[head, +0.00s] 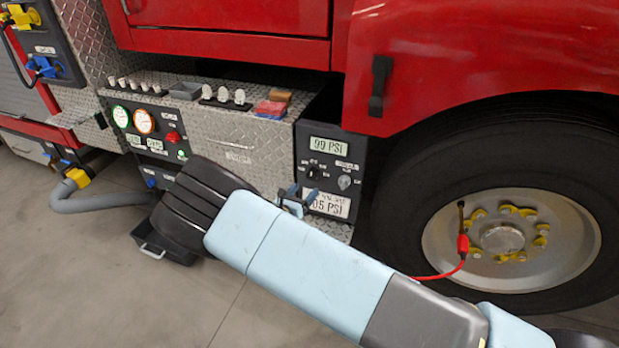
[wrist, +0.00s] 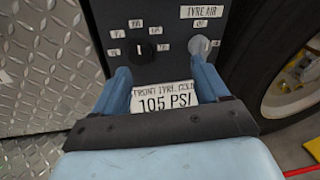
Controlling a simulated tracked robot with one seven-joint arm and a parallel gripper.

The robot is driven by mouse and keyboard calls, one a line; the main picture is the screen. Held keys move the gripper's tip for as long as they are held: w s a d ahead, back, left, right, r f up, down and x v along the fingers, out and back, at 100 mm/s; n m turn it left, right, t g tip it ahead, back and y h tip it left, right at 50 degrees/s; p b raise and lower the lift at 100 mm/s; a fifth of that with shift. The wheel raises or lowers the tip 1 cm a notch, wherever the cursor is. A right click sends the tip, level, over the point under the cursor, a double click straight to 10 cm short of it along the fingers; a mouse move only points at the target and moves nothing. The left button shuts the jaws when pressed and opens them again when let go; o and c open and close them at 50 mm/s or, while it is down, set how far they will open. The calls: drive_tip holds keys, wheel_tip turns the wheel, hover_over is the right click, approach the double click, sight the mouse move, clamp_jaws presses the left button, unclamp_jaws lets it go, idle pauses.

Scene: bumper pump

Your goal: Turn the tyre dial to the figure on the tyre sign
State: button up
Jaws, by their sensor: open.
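The dark tyre panel (head: 348,160) stands beside the front wheel. Its display (head: 328,145) reads 99 PSI. The black tyre dial (head: 312,168) is below the display at the left; it shows in the wrist view (wrist: 150,52), ringed by small white labels too blurred to read surely. I cannot tell its setting. The white tyre sign (wrist: 165,97) reads "front tyre, cold 105 PSI"; my gripper partly covers it in the head view (head: 332,204). My gripper (head: 290,199) is open and empty in front of the panel. Its blue fingers (wrist: 162,78) flank the sign, below the dial and apart from it.
A grey knob (wrist: 201,46) sits right of the dial, under a "tyre air" label. The big tyre (head: 400,215) is close on the right, with a red hose (head: 462,245) at its wheel. A diamond-plate step (head: 235,135) juts out left of the panel.

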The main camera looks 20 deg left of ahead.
sight(310, 175)
wheel_tip(310, 175, down, 3)
drive_tip(key=s+a+n+y, duration=0.2)
drive_tip(key=a, duration=0.1)
drive_tip(key=shift+t, duration=0.3)
drive_tip(key=w, duration=0.9)
drive_tip(key=w+d, duration=0.1)
drive_tip(key=w, duration=0.3)
drive_tip(key=shift+w+r, duration=0.1)
drive_tip(key=shift+w, duration=0.3)
drive_tip(key=shift+c, duration=0.2)
drive_tip(key=c, duration=1)
